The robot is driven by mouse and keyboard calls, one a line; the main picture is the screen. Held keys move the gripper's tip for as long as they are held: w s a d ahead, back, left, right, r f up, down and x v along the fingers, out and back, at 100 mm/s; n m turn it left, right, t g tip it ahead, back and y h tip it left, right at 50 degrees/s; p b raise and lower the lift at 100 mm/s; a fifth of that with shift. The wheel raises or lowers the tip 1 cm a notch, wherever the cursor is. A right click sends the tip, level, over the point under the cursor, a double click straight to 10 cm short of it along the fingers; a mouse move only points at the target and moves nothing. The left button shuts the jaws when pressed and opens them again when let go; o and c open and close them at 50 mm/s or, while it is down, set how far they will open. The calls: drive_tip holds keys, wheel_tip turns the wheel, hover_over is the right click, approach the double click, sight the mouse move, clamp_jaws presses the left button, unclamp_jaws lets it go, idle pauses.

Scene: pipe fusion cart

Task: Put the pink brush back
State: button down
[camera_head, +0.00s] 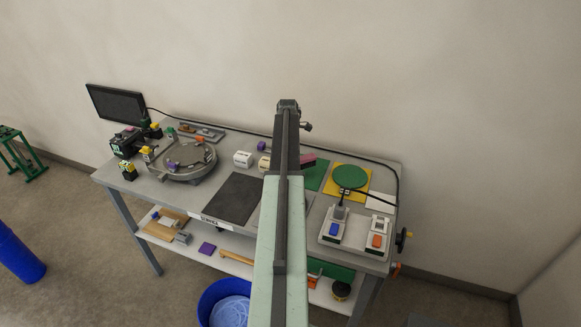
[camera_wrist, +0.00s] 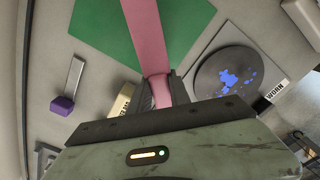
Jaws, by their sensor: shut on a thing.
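The pink brush (camera_wrist: 148,40) is held between the two dark fingers of my gripper (camera_wrist: 160,92) in the wrist view. Its pink body runs up and out of the top of that picture, over the green mat (camera_wrist: 98,35). Whether it touches the mat I cannot tell. In the head view, a pink piece of the brush (camera_head: 308,160) shows just right of my arm, near the green mat (camera_head: 319,173). My arm hides the gripper there.
The wrist view shows a blue-stained dark disc (camera_wrist: 225,70) on a WORN-labelled pad, a cream block (camera_wrist: 122,105) beside my fingers and a purple-ended tool (camera_wrist: 63,104). In the head view, a green disc (camera_head: 350,177) stands over a yellow mat, with pedals (camera_head: 333,229) in front.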

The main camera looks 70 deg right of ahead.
drive_tip(key=shift+d, duration=0.8)
drive_tip(key=f+b, duration=0.4)
drive_tip(key=shift+s+a, duration=0.1)
drive_tip(key=shift+a, duration=0.1)
drive_tip(key=shift+r, duration=0.2)
drive_tip(key=c, duration=1.6)
unclamp_jaws()
drive_tip(key=shift+f, duration=0.2)
drive_tip(key=o, duration=0.4)
drive_tip(key=shift+r, duration=0.15)
